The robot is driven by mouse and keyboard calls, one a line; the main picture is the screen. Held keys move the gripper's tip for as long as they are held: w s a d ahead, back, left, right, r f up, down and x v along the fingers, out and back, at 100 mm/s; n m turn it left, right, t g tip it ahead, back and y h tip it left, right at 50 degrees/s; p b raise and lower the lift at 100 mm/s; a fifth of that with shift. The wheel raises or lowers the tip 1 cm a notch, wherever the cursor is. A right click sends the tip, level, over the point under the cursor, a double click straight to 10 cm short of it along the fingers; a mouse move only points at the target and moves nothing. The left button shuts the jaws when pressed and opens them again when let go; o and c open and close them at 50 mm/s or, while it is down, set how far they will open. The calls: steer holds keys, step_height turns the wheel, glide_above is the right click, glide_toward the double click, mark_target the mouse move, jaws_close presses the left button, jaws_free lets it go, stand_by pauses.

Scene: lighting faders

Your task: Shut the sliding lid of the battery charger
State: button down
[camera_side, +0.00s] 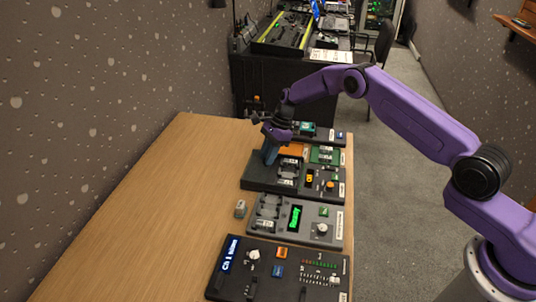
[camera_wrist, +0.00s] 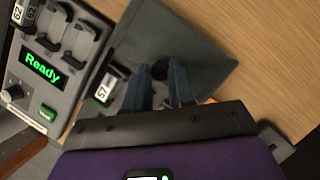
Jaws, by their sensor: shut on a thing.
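The battery charger (camera_side: 288,187) is a dark unit in the middle of the row on the wooden table. Its bays show partly uncovered, with a white-labelled battery (camera_wrist: 108,86) in the wrist view. The sliding lid (camera_side: 256,178) is a flat dark grey plate at the charger's left end; in the wrist view it (camera_wrist: 205,48) spreads beyond my fingers. My gripper (camera_side: 268,160) points down at the lid, and its blue-grey fingers (camera_wrist: 160,76) are closed around a small dark part there, seemingly the lid's handle. The fingers hide most of that part.
A grey unit with a green "Ready" display (camera_side: 295,217) stands nearer the side camera, with a loose small block (camera_side: 240,208) beside it. A dark fader panel (camera_side: 275,272) lies at the front. Orange (camera_side: 292,150) and green (camera_side: 325,154) items sit behind. The table's left side is clear.

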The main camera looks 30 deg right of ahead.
glide_above(299, 175)
stand_by(0.7)
steer(key=c, duration=0.9)
jaws_free()
steer(key=shift+d, duration=0.1)
steer(key=shift+c, duration=0.2)
steer(key=shift+d+r, duration=0.1)
steer(key=shift+r, duration=0.45)
steer(key=v, duration=1.6)
steer(key=shift+d, duration=0.15)
steer(key=shift+r, duration=0.1)
